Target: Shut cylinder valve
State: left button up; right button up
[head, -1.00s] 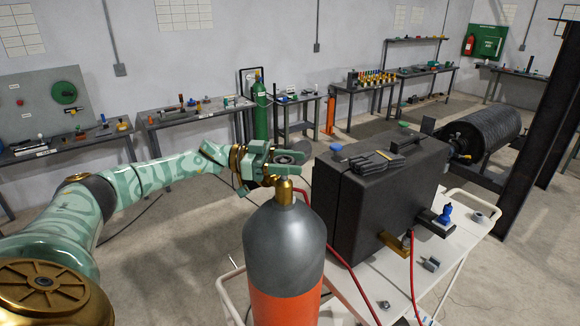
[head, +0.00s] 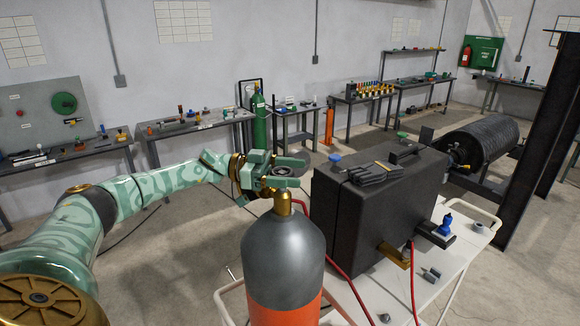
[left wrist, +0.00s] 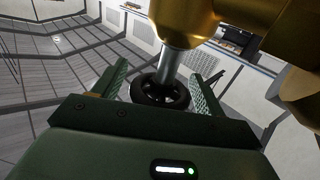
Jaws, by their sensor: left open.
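The gas cylinder (head: 283,245), grey above and orange below, stands upright in the front middle of the head view. Its brass valve (head: 283,204) is on top, with a dark round handwheel (head: 283,171) above it. My left gripper (head: 290,171) comes in from the left at the handwheel's height, with its green fingers open on either side of it. In the left wrist view the black handwheel (left wrist: 160,92) sits on a metal stem between the two fingers, with gaps visible on both sides. My right gripper is not in view.
A large black case (head: 365,215) stands on a white cart (head: 445,272) close to the cylinder's right. A red hose (head: 340,268) runs between them. Workbenches (head: 200,124) line the back wall. The floor left of the cylinder is mostly clear.

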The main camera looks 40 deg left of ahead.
aim_at(291, 171)
pick_arm(q)
notch_tip(291, 171, up, 3)
jog(key=shift+r, duration=0.1)
jog(key=s+d+r+b, duration=0.4)
jog(key=s+d+r, duration=0.4)
jog(key=s, duration=0.3)
jog(key=shift+d+r, duration=0.4)
jog(key=shift+r, duration=0.35)
